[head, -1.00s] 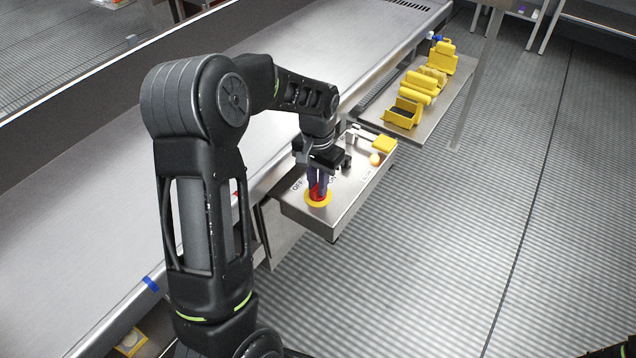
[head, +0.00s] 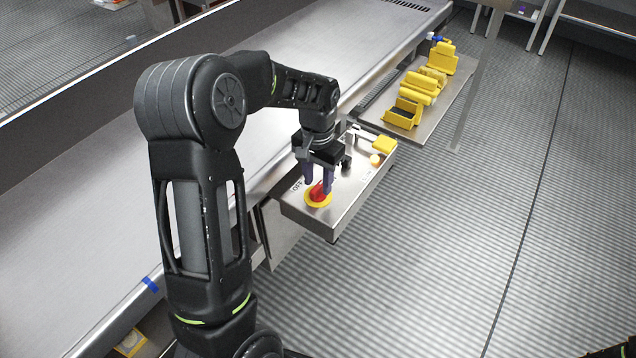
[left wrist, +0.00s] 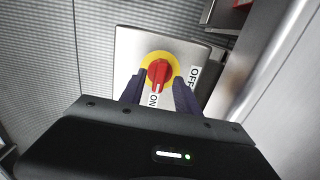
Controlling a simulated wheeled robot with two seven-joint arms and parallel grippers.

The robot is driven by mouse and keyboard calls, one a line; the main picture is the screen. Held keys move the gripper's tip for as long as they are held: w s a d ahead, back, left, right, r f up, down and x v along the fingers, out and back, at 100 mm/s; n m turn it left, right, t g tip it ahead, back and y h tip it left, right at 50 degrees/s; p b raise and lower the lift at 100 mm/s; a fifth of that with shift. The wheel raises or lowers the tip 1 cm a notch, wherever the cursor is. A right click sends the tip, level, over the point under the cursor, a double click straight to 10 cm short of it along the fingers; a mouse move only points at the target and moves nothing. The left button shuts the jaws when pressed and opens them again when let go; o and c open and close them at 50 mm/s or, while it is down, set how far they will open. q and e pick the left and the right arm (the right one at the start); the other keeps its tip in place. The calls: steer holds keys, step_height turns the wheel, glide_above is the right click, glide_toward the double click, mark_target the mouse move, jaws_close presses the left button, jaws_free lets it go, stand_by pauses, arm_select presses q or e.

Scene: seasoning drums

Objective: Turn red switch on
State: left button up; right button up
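The red switch (head: 317,192) is a rotary knob on a yellow ring, on top of a metal box (head: 345,205). In the left wrist view the red switch (left wrist: 158,72) has its handle pointing down toward the "ON" label (left wrist: 153,100); the "OFF" label (left wrist: 195,76) is to its right. My left gripper (head: 318,187) is above the box, its two purple fingers spread on either side of the knob. In the left wrist view the left gripper (left wrist: 158,90) is open, with gaps between fingers and knob.
An orange button (head: 376,160) and a yellow block (head: 384,144) sit at the box's far end. A side shelf (head: 450,100) holds several yellow parts. A long metal conveyor table (head: 90,215) runs along the left. The floor on the right is clear.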

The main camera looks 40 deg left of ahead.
mark_target(318, 186)
arm_select(q)
step_height(318, 186, up, 6)
steer(key=shift+r, duration=0.2)
stand_by(0.6)
